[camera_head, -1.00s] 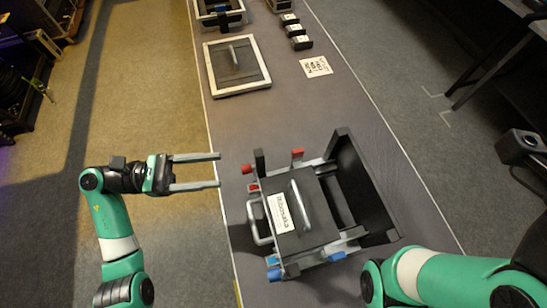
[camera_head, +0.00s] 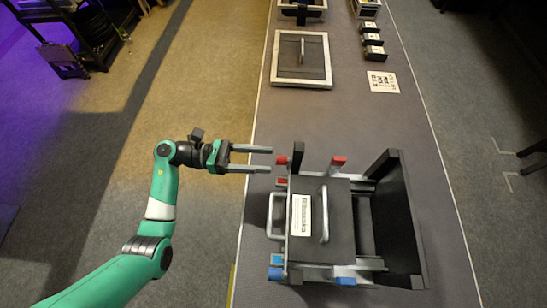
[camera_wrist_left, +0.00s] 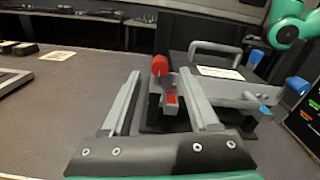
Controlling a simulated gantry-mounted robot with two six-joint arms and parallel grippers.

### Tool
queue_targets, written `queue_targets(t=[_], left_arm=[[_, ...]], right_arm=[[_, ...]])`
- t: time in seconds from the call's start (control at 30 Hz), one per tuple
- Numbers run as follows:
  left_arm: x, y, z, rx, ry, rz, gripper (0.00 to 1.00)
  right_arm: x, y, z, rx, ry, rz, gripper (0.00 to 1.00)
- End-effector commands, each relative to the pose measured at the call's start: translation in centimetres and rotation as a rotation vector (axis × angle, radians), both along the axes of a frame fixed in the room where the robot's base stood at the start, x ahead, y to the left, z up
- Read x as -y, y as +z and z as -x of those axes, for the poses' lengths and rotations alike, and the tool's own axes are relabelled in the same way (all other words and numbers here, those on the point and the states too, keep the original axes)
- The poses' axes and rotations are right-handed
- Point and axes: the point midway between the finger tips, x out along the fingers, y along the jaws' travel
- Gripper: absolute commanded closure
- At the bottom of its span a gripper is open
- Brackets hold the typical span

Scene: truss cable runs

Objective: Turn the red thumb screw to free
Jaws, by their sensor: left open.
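The fixture on the table has a red knob (camera_head: 282,160) at its near-left upper corner and a second red knob (camera_head: 338,160) further right. I cannot tell for certain which is the task's thumb screw. My left gripper (camera_head: 271,159) is open and empty, its two fingers pointing right, tips just short of the left red knob. In the left wrist view a round red knob (camera_wrist_left: 160,66) shows between and beyond the open fingers, with a small red part (camera_wrist_left: 171,98) below it. Contact is not visible. My right gripper is out of view.
The fixture carries a dark panel (camera_head: 341,215) with a handle, blue knobs (camera_head: 345,281) at its lower edge and a black upright plate (camera_head: 404,220) at right. A framed panel (camera_head: 287,82), printed card (camera_head: 382,82) and black blocks lie further back. Table between is clear.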

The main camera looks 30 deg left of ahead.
Motion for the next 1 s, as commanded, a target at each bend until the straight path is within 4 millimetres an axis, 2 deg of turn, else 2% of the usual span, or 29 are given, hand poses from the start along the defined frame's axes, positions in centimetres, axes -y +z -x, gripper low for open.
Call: queue_targets(t=[0.1, 0.2, 0.5, 0.83, 1.0], left_arm=[[1.8, -0.1, -0.9, 0.001, -0.004, 0.000, 0.40], [2.6, 0.0, -1.4, 0.001, -0.002, 0.000, 0.40], [2.9, 0.0, -1.6, 0.000, 0.000, 0.001, 0.40], [2.9, 0.0, -1.6, 0.000, 0.000, 0.001, 0.99], [2.9, 0.0, -1.5, 0.000, 0.000, 0.001, 1.00]], right_arm=[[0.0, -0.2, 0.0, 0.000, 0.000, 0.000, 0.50], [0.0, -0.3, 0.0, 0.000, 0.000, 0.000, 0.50], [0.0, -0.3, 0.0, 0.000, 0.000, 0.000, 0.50], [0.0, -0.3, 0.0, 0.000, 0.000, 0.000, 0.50], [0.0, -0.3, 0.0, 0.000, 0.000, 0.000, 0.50]])
